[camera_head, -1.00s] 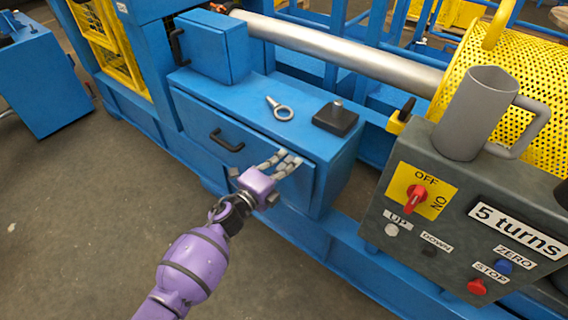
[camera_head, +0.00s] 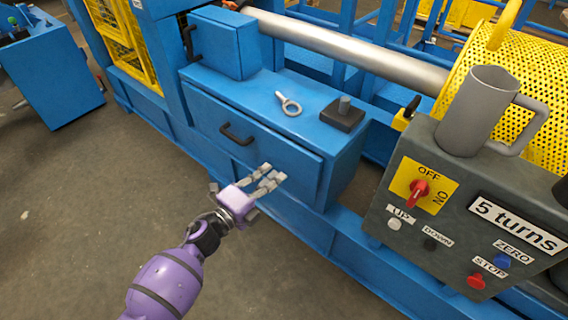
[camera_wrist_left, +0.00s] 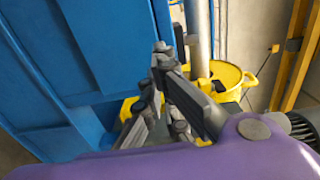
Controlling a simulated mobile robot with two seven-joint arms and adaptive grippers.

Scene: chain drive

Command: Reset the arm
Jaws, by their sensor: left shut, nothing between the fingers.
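My left arm comes in from the lower left in the head view, purple with grey fingers. My left gripper (camera_head: 270,178) is shut and empty, in front of the blue cabinet's drawer. The fingers also show in the left wrist view (camera_wrist_left: 160,85), close together with nothing held. The drawer (camera_head: 250,145) has a black handle (camera_head: 236,134), up and left of the fingers. The gripper appears apart from the handle; whether it touches the drawer front I cannot tell. My right gripper is not in view.
An eye bolt (camera_head: 290,106) and a dark block with a peg (camera_head: 342,115) lie on the blue cabinet top. A grey control box (camera_head: 450,195) with a red switch (camera_head: 418,190) and a grey mug (camera_head: 478,110) stands at right. The floor (camera_head: 90,210) at left is clear.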

